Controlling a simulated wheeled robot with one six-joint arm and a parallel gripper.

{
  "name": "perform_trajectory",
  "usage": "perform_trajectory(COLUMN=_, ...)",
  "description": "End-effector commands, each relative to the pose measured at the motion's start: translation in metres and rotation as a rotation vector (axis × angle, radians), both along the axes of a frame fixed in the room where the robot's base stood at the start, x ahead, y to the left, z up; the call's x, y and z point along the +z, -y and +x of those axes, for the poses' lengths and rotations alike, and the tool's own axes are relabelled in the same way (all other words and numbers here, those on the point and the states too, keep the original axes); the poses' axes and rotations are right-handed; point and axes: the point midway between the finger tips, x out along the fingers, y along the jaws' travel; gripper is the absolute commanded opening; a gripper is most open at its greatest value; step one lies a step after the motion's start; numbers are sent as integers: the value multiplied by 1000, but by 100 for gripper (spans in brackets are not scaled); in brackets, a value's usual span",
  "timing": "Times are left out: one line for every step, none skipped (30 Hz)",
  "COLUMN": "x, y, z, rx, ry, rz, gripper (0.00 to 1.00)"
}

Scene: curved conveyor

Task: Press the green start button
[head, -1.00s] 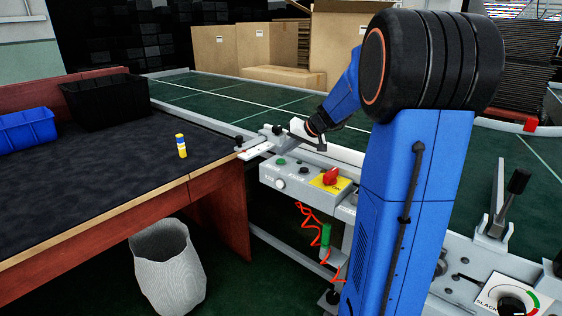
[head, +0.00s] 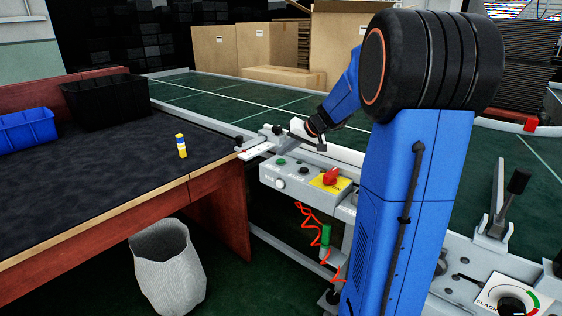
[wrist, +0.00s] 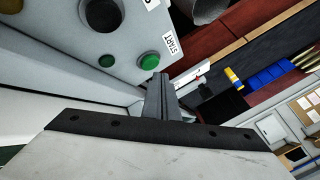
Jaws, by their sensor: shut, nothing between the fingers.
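The green start button (wrist: 149,61) sits on a grey control panel beside a START label in the wrist view. In the head view a green button (head: 281,162) shows on top of the control box (head: 292,192). My gripper (wrist: 159,80) is shut and empty, with its fingertips close to the green button in the wrist view. I cannot tell whether they touch it. In the head view my gripper (head: 322,145) is small and partly hidden, above the far side of the box.
A smaller green lamp or button (wrist: 105,61) and a large black button (wrist: 100,14) share the panel. A red knob (head: 331,176) on a yellow plate is at the box's right. A dark worktable (head: 100,175) stands left, with a yellow-and-blue item (head: 181,147) on it.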

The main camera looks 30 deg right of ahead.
Motion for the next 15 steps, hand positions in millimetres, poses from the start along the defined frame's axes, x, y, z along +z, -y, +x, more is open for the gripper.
perform_trajectory(x=0, y=0, z=0, rx=0, ry=0, rz=0, gripper=0)
perform_trajectory(x=-1, y=0, z=0, rx=0, ry=0, rz=0, gripper=0)
perform_trajectory(x=-2, y=0, z=0, rx=0, ry=0, rz=0, gripper=0)
perform_trajectory(x=-2, y=0, z=0, rx=0, ry=0, rz=0, gripper=0)
perform_trajectory(x=-3, y=0, z=0, rx=0, ry=-1, rz=1, gripper=0)
perform_trajectory(x=-5, y=0, z=0, rx=0, ry=-1, rz=1, gripper=0)
perform_trajectory(x=-6, y=0, z=0, rx=0, ry=-1, rz=1, gripper=0)
perform_trajectory(x=-6, y=0, z=0, rx=-1, ry=0, rz=1, gripper=0)
perform_trajectory(x=-7, y=0, z=0, rx=-1, ry=0, rz=1, gripper=0)
perform_trajectory(x=-8, y=0, z=0, rx=-1, ry=0, rz=1, gripper=0)
perform_trajectory(x=-8, y=0, z=0, rx=-1, ry=0, rz=1, gripper=0)
perform_trajectory(x=-8, y=0, z=0, rx=-1, ry=0, rz=1, gripper=0)
perform_trajectory(x=-8, y=0, z=0, rx=0, ry=0, rz=0, gripper=0)
perform_trajectory(x=-8, y=0, z=0, rx=0, ry=0, rz=0, gripper=0)
perform_trajectory(x=-8, y=0, z=0, rx=0, ry=0, rz=0, gripper=0)
